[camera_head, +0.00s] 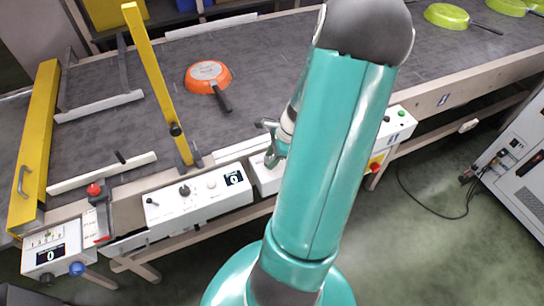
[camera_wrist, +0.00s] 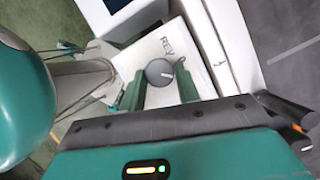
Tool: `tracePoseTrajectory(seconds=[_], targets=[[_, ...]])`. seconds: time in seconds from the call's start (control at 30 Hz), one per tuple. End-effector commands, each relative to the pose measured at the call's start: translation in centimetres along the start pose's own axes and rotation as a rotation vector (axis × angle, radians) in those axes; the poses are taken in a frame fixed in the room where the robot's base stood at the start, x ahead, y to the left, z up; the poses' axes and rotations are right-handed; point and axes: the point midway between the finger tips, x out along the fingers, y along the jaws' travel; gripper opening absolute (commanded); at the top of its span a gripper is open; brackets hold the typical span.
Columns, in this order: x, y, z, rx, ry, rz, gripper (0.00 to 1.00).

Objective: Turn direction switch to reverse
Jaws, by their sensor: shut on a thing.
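The direction switch is a round dark grey knob (camera_wrist: 160,72) with a white pointer mark on a white panel (camera_wrist: 150,48). The letters "REV" are printed on the panel just above it in the wrist view. The knob's pointer mark lies towards the right of its face. My gripper (camera_wrist: 161,82) has one green finger on each side of the knob and is shut on it. In the head view my gripper (camera_head: 271,153) is low over the white control box (camera_head: 263,177), partly behind my arm, and the knob is hidden there.
A conveyor belt (camera_head: 290,65) runs behind the controls, with an orange pan (camera_head: 208,76) and green pans (camera_head: 446,16) on it. A yellow post (camera_head: 155,75) stands left of my gripper. Another control box (camera_head: 198,200) is close at left; a red button (camera_head: 374,167) is at right.

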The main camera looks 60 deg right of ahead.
Motion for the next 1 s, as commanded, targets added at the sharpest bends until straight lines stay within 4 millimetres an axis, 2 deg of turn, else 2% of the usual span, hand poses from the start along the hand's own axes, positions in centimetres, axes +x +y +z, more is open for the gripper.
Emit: tracePoseTrajectory(seconds=[1.0], targets=[[0.13, -0.81, 0.36, -0.845, 0.002, 0.351, 0.09]])
